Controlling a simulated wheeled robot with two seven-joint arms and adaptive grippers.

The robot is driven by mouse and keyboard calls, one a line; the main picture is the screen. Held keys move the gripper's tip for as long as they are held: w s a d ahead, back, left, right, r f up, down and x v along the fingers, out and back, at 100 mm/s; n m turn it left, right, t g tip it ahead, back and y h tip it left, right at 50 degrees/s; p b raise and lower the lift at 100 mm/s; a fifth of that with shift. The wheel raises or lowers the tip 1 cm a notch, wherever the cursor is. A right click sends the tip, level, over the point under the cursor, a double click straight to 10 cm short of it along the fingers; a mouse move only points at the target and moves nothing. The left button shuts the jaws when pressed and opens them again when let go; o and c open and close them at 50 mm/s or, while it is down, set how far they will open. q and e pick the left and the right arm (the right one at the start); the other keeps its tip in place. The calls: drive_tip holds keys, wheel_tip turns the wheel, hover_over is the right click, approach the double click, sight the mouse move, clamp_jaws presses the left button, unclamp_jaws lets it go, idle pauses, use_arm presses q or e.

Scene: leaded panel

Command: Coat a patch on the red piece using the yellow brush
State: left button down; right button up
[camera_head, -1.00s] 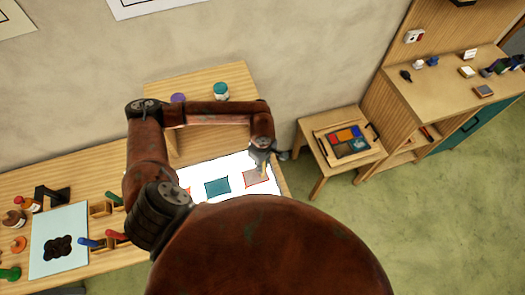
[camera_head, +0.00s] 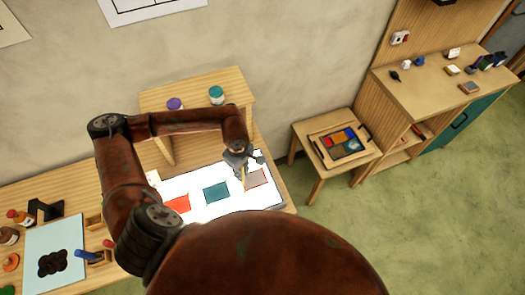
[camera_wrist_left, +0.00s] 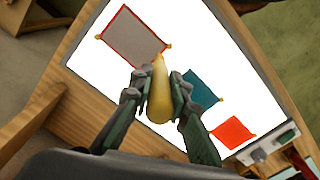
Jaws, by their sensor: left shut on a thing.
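The red piece (camera_head: 177,204) lies at the left end of a white lit panel (camera_head: 205,213), partly behind my arm. In the left wrist view the red piece (camera_wrist_left: 235,131) shows at the lower right. My left gripper (camera_head: 240,163) is over the panel, between the teal piece (camera_head: 216,192) and the grey red-edged piece (camera_head: 257,179). It is shut on the yellow brush (camera_wrist_left: 161,92), apart from the red piece. I cannot tell whether the brush touches the panel. No coat shows clearly on the red piece. My right gripper is out of view.
A raised shelf with a purple jar (camera_head: 175,103) and a teal jar (camera_head: 217,95) stands behind the panel. A blue sheet with a dark shape (camera_head: 55,240) and handled tools are at the left. A stool holds a tray (camera_head: 340,142) of coloured pieces.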

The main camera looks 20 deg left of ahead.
use_arm(q)
drive_tip(key=shift+w+a+r, duration=0.15)
drive_tip(key=shift+r, duration=0.55)
drive_tip(key=shift+r+p, duration=0.9)
drive_tip(key=shift+r, duration=1.65)
